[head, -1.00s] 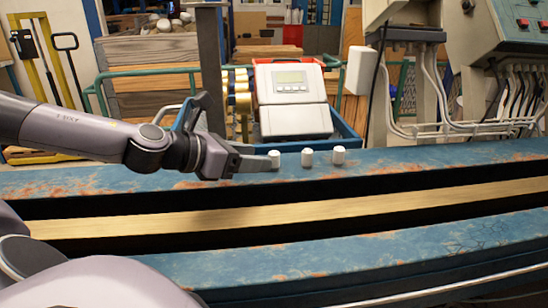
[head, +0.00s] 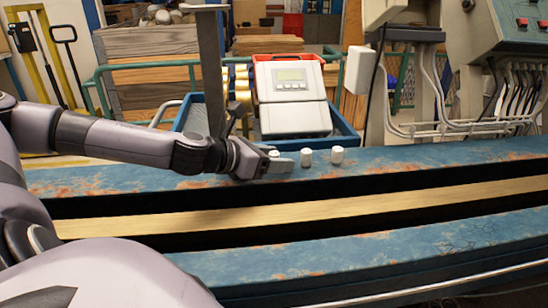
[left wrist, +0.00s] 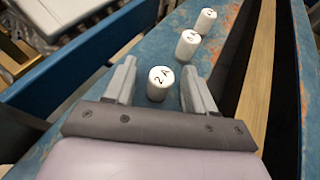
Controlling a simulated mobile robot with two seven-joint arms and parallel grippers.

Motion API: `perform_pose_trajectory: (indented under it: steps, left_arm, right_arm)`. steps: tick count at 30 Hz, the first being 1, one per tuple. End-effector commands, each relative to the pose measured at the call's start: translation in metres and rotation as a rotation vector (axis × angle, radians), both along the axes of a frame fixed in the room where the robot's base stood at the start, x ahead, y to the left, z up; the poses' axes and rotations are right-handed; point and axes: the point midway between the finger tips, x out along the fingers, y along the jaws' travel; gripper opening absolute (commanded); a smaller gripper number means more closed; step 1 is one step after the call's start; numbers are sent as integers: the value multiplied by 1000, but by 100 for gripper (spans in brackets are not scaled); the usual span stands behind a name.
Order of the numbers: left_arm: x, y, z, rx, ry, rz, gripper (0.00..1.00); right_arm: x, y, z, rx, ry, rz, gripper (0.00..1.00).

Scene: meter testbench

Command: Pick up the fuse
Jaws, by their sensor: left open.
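Three white cylindrical fuses stand upright in a row on the blue, rust-stained bench rail. In the head view the nearest one (head: 274,153) is partly hidden by my left gripper (head: 280,163), and the middle fuse (head: 306,157) and far fuse (head: 337,155) stand clear to its right. In the left wrist view my left gripper (left wrist: 160,92) is open, with the nearest fuse (left wrist: 161,83), marked 2 A, between its fingertips and apart from both fingers. The middle fuse (left wrist: 188,45) and far fuse (left wrist: 206,21) stand beyond. My right gripper is not in view.
The blue rail (head: 420,160) runs across the view, with a yellow wooden strip (head: 300,212) in front. Behind it a meter box (head: 291,95) sits in a blue crate (head: 347,135). A dark upright post (head: 211,70) stands behind my left arm. Cabled machinery is at the right.

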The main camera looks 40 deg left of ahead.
Motion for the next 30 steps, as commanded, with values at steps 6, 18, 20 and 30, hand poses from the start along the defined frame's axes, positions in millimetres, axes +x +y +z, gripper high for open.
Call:
perform_pose_trajectory:
  steps: [6, 18, 20, 30]
  left_arm:
    - [0, 0, 0, 0, 0, 0, 48]
    - [0, 0, 0, 0, 0, 0, 0]
    - [0, 0, 0, 0, 0, 0, 0]
    - [0, 1, 27, 3, -1, 1, 0]
  right_arm:
    - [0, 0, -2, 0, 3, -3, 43]
    - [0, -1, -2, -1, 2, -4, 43]
    - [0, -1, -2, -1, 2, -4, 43]
    - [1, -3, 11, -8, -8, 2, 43]
